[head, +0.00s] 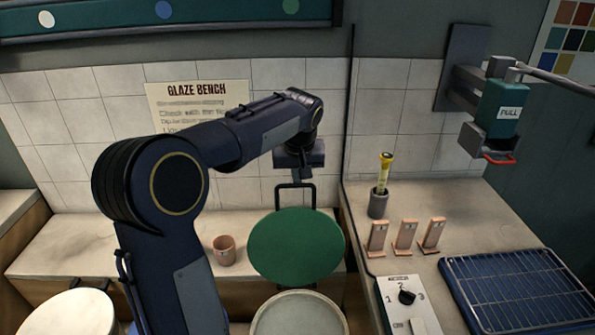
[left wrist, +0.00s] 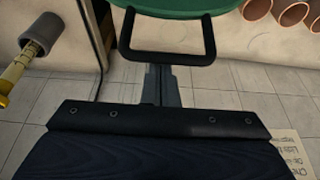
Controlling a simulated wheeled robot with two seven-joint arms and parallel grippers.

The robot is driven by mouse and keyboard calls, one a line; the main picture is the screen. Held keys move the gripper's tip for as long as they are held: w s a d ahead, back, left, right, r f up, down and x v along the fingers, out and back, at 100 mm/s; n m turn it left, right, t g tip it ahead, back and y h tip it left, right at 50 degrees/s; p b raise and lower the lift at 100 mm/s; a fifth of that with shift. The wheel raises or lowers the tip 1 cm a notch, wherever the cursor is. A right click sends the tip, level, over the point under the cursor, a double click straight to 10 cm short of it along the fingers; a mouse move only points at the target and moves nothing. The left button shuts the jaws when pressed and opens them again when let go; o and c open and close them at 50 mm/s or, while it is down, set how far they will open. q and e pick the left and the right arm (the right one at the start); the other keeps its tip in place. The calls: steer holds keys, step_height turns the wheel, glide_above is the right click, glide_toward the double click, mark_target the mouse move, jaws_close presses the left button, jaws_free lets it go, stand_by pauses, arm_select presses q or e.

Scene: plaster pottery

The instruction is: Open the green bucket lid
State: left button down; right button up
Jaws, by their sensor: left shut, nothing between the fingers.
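The green lid (head: 297,250) is tilted up behind a round pale bucket (head: 300,296), whose top shows uncovered at the bottom edge of the head view. The lid's black loop handle (head: 295,186) points up toward the wall. In the left wrist view the handle (left wrist: 167,58) and the lid's edge (left wrist: 180,10) show at the top. My left gripper (head: 300,170) is shut and empty. Its fingertips (left wrist: 160,72) are at the handle's outer bar; I cannot tell whether they touch it. My right gripper is not in view.
A pink cup (head: 224,250) stands on the bench left of the lid. A pale round top (head: 70,313) is at lower left. On the right counter are a grey holder (head: 378,204), three pink tiles (head: 405,236), a dial box (head: 408,300) and a blue rack (head: 515,292).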

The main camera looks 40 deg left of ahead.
mark_target(299, 209)
arm_select(q)
steer(key=s+d+b, duration=0.2)
steer(key=b, duration=0.1)
steer(key=shift+s+f+t, duration=0.1)
steer(key=shift+t, duration=0.3)
steer(key=shift+y, duration=0.4)
steer(key=s+d, duration=0.1)
steer(key=s+d+r+b, duration=0.1)
steer(key=s, duration=0.1)
steer(key=shift+s+d, duration=0.15)
steer(key=shift+d, duration=0.2)
steer(key=shift+r, duration=0.1)
